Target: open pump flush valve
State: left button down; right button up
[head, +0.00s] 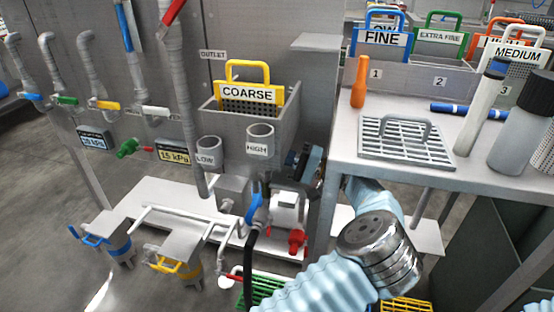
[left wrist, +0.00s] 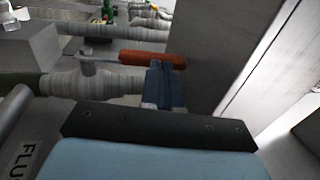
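In the left wrist view an orange-red lever handle (left wrist: 152,58) lies level above a grey pipe (left wrist: 95,82). A label (left wrist: 24,155) at the lower left reads "FLU", the rest cut off. My left gripper (left wrist: 165,72) has its blue fingers close together at the handle's right end. They overlap it in the picture; I cannot tell whether they touch or grip it. In the head view my left gripper (head: 305,165) is beside the panel, left of the bench edge. This handle cannot be made out there. My right gripper is out of view.
A white pump (head: 288,208) with a red fitting (head: 297,240) is below my left gripper. A bench (head: 345,165) with a grey rack (head: 398,140) stands to the right. A grey wall (left wrist: 222,45) is close right of the fingers.

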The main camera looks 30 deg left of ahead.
pick_arm(q)
jog(key=shift+a+r, duration=0.3)
jog(key=shift+a, duration=0.05)
jog(key=shift+s+a, duration=0.1)
jog(key=shift+a, duration=0.05)
dwell(0.3)
